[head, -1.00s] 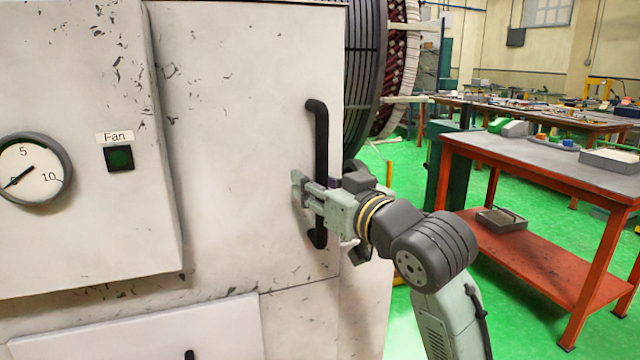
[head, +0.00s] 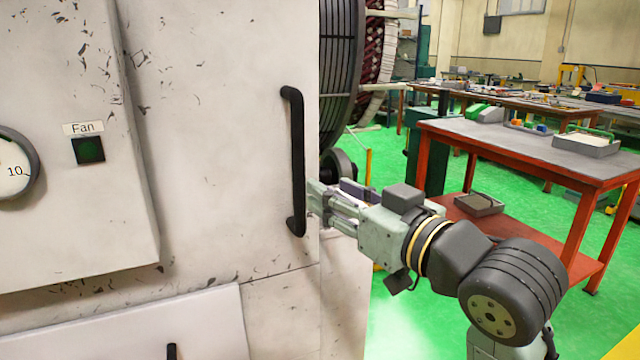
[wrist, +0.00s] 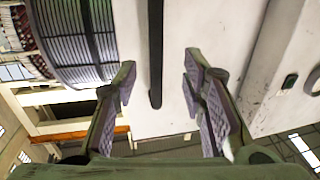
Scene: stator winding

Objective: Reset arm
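My gripper (head: 318,200) is just right of the lower end of a black vertical door handle (head: 297,160) on a pale, scuffed metal cabinet (head: 220,130). In the wrist view my gripper (wrist: 158,78) has its two fingers spread wide, with nothing held between them. The handle (wrist: 155,60) shows there beyond the fingertips, its end lying in line with the gap. The gripper appears apart from the handle. The cabinet door lies flat against its front.
A red-framed workbench (head: 530,145) stands to the right with a tray (head: 480,204) on its lower shelf. A large wound stator (head: 342,70) is behind the cabinet. A fan switch (head: 88,150) and a gauge (head: 15,170) are at left. Green floor is open between cabinet and bench.

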